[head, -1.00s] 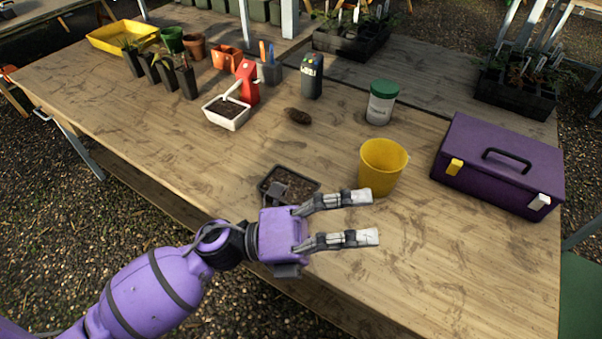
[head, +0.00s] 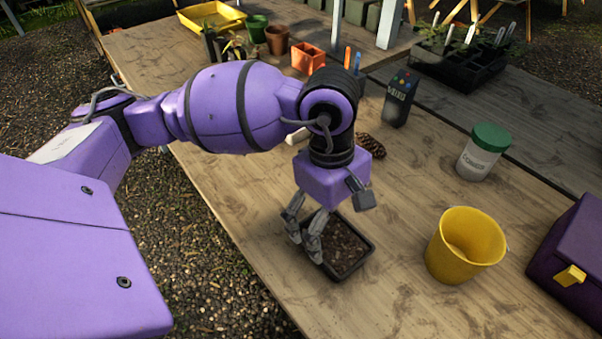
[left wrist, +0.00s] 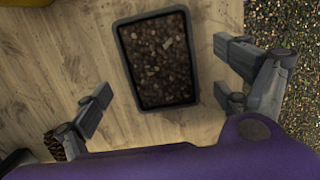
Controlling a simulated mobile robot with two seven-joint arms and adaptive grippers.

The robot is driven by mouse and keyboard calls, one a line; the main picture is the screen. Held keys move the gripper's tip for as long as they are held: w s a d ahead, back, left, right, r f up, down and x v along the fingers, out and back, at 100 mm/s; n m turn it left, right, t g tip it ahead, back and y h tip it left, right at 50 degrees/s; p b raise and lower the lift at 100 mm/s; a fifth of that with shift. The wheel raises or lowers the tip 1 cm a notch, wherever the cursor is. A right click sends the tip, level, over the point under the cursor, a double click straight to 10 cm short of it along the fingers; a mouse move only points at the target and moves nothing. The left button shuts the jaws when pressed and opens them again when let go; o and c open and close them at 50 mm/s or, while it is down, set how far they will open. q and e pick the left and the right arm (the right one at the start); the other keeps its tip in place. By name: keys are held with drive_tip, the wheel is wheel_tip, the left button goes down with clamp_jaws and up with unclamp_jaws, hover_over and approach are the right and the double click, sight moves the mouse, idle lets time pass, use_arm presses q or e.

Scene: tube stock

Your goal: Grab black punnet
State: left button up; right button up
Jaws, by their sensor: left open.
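The black punnet (head: 349,262) is a shallow rectangular tray filled with dark, chunky soil. It sits flat on the wooden table near the front edge. In the left wrist view the punnet (left wrist: 158,62) lies between and beyond the fingertips, with table showing on both sides of it. My left gripper (head: 304,236) points down over the punnet's left side in the head view, fingers apart and empty. In the left wrist view my left gripper (left wrist: 163,93) is wide open, clear of the punnet's sides. My right gripper is out of view.
A yellow bucket (head: 464,246) stands right of the punnet, with the purple toolbox (head: 574,262) beyond it. Table between punnet and bucket is clear.

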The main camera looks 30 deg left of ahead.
sight(334, 237)
use_arm(q)
drive_tip(key=f, duration=0.4)
drive_tip(key=shift+d+f, duration=0.3)
drive_tip(key=shift+d, duration=0.05)
drive_tip(key=c, duration=1.5)
